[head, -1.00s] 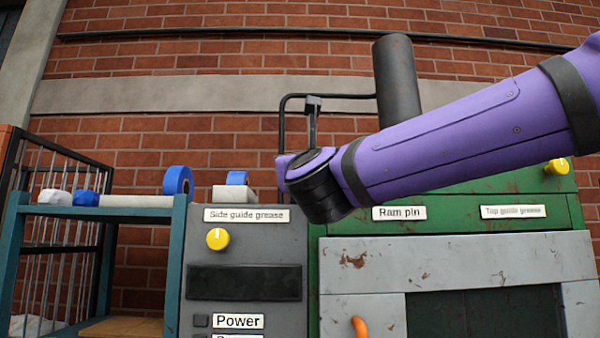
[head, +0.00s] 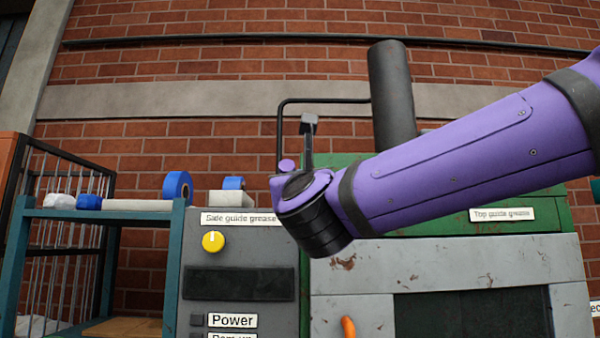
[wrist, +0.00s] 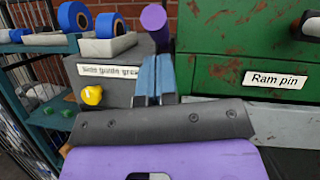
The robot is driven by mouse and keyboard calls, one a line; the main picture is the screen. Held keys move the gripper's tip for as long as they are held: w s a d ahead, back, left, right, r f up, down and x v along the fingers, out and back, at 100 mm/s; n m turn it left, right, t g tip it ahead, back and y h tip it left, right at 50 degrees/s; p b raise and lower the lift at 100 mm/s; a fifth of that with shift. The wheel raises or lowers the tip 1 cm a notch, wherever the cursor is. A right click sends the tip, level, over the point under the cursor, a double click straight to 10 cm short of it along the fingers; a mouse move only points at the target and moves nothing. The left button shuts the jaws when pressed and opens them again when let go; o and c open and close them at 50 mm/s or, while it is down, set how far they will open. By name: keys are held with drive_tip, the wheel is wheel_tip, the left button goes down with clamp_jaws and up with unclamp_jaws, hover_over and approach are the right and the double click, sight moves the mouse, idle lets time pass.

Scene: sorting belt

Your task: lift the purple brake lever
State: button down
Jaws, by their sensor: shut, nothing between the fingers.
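The purple brake lever (wrist: 153,17) shows in the wrist view as a round purple end on a short shaft, just beyond my fingertips. In the head view a small purple knob (head: 287,165) shows above my wrist, and the rest of it is hidden behind my arm. My gripper (wrist: 154,62) is shut and empty, its two blue-grey fingers together, pointing at the lever from below in the picture. A gap seems to lie between fingertips and lever, but its depth is hard to tell. In the head view my arm hides the gripper.
A grey panel with a yellow knob (head: 213,242) and Power label (head: 232,320) stands left of the green machine (head: 562,208). An orange handle (head: 348,327) is below my arm. A teal shelf (head: 100,216) with tape rolls (head: 177,187) is at left. A dark cylinder (head: 392,92) rises behind.

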drive_tip(key=a+r+v, duration=0.1)
drive_tip(key=v, duration=0.6)
drive_tip(key=shift+s+d, duration=0.4)
drive_tip(key=shift+s, duration=0.25)
